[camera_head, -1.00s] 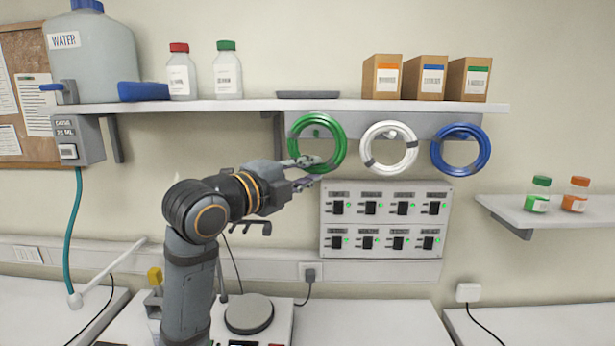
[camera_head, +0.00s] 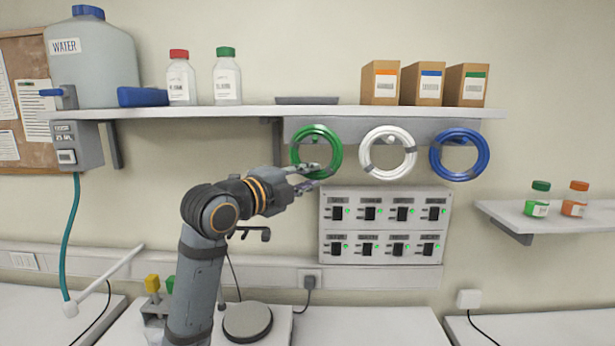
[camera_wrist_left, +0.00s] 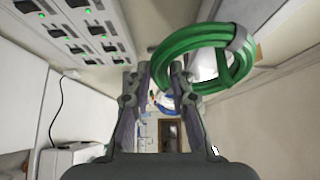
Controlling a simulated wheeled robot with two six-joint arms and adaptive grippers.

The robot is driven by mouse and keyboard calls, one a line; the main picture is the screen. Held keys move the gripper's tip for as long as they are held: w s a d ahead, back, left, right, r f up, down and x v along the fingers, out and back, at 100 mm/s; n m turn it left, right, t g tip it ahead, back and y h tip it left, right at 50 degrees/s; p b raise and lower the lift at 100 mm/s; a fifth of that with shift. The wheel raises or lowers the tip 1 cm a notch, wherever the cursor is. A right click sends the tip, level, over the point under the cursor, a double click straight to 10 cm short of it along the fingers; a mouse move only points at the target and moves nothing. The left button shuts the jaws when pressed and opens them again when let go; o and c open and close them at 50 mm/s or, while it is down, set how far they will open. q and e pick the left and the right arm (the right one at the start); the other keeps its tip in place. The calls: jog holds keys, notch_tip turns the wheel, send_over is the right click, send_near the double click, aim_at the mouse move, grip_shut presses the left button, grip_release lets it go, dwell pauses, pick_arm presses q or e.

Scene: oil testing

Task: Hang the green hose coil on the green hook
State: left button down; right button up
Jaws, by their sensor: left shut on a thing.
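The green hose coil (camera_head: 297,152) is upright in front of the grey rail under the shelf, at the left of the row of coils. My right gripper is not in view.
A white coil (camera_head: 368,152) and a blue coil (camera_head: 436,152) hang to the right on the same rail (camera_head: 425,127). The switch panel (camera_head: 384,226) is just below the gripper. The shelf (camera_head: 250,112) with bottles and boxes is above.

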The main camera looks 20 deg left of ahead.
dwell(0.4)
pick_arm(q)
jog(key=c, duration=1.1)
grip_release()
jog(key=shift+s+a, duration=0.1)
jog(key=v, duration=0.7)
jog(key=shift+s, duration=0.1)
